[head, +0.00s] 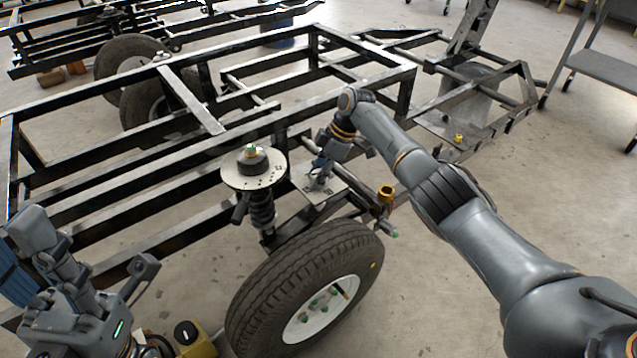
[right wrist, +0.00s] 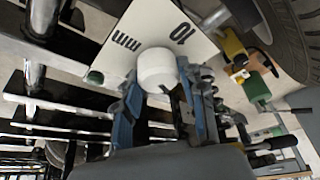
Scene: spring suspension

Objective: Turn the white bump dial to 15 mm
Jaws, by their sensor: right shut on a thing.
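The white dial (right wrist: 157,69) is a rounded white knob in the right wrist view, standing at a pale plate printed "10" and "mm". The plate (head: 337,191) also shows in the head view, on the frame above the wheel. My right gripper (right wrist: 158,98) is shut on the dial, with a blue-grey finger on either side of it. In the head view my right gripper (head: 319,178) reaches down to the plate and hides the dial. The dial's pointer and a 15 mark cannot be made out.
A spring strut (head: 262,208) with a round top plate stands just left of my right gripper. A tyre (head: 262,290) sits below in front. Black frame rails (head: 150,222) surround the work area. A yellow box with a black knob (head: 187,335) is at the bottom.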

